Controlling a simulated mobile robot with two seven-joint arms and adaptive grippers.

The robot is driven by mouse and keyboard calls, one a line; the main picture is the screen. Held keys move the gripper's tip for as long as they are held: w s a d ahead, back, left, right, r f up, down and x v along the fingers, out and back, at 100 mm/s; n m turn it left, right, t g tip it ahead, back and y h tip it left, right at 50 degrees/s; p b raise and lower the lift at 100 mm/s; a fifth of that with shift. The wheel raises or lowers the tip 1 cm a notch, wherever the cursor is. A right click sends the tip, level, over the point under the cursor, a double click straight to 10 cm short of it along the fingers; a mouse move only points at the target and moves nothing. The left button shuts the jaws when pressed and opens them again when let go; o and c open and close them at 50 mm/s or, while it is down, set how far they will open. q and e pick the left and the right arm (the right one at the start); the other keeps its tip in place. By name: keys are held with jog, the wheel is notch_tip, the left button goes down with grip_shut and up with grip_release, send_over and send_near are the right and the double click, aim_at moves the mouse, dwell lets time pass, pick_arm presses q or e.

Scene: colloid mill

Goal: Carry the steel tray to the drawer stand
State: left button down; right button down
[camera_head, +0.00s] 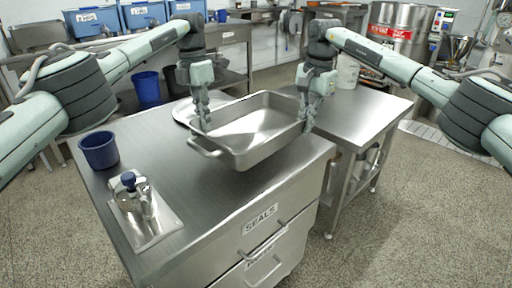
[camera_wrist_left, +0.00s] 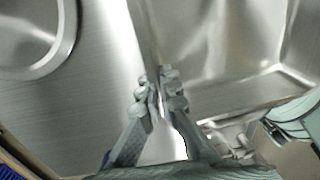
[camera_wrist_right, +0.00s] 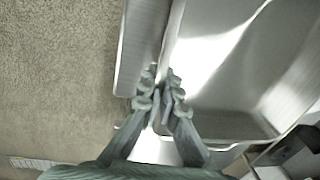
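The steel tray (camera_head: 252,125) is a deep rectangular pan with a loop handle at its near left end. It lies level over the back right part of the drawer stand (camera_head: 180,170), a steel cabinet labelled SEALS. I cannot tell whether its base touches the top. My left gripper (camera_head: 205,118) is shut on the tray's left wall; the left wrist view shows its fingers (camera_wrist_left: 156,88) on either side of the wall. My right gripper (camera_head: 308,118) is shut on the right wall, its fingers (camera_wrist_right: 162,88) pinching the rim. The tray is empty.
On the stand are a round steel dish (camera_head: 184,112) behind the tray, a blue cup (camera_head: 99,150) and a plate with metal fittings (camera_head: 146,215). A steel table (camera_head: 365,115) adjoins at right. Blue bins (camera_head: 92,20) stand at the back. The stand's front middle is clear.

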aim_at(302, 147)
pick_arm(q)
jog(key=shift+d+f, duration=0.1)
pick_arm(e)
jog(key=shift+a+f, duration=0.1)
jog(key=shift+a, duration=0.05)
